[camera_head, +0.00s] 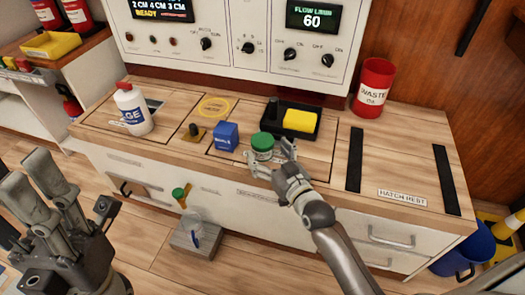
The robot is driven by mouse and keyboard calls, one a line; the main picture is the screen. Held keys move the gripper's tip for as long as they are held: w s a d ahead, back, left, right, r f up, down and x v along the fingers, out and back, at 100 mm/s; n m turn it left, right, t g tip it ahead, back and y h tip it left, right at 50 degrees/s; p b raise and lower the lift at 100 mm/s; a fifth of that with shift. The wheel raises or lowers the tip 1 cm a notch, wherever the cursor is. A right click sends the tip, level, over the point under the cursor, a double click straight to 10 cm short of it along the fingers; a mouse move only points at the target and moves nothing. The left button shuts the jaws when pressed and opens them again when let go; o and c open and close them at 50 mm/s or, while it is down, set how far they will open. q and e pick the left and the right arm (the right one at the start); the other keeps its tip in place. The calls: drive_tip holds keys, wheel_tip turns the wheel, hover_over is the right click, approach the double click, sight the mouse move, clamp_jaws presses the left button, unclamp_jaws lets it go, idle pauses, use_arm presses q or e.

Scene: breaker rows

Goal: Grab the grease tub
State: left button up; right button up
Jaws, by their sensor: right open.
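A small tub with a green lid and pale label (262,147), which looks like the grease tub, stands upright on the wooden counter (410,150). My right gripper (270,155) is open at its near side, with one fingertip to its left front and the other to its right. I cannot tell whether the fingers touch it; its lower front is partly hidden by them. My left gripper (72,190) is open and empty at the lower left, away from the counter top.
A blue box (227,136) stands close left of the tub. A black tray with a yellow sponge (300,121) lies just behind it. A white bottle (132,108) is further left. A red waste can (373,88) stands at the back right. The control panel (225,25) rises behind.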

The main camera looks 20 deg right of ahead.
drive_tip(key=shift+w+a, duration=0.2)
drive_tip(key=shift+w, duration=0.5)
drive_tip(key=c, duration=1.2)
drive_tip(key=shift+r, duration=0.1)
drive_tip(key=shift+c, duration=0.5)
drive_tip(key=shift+r, duration=0.1)
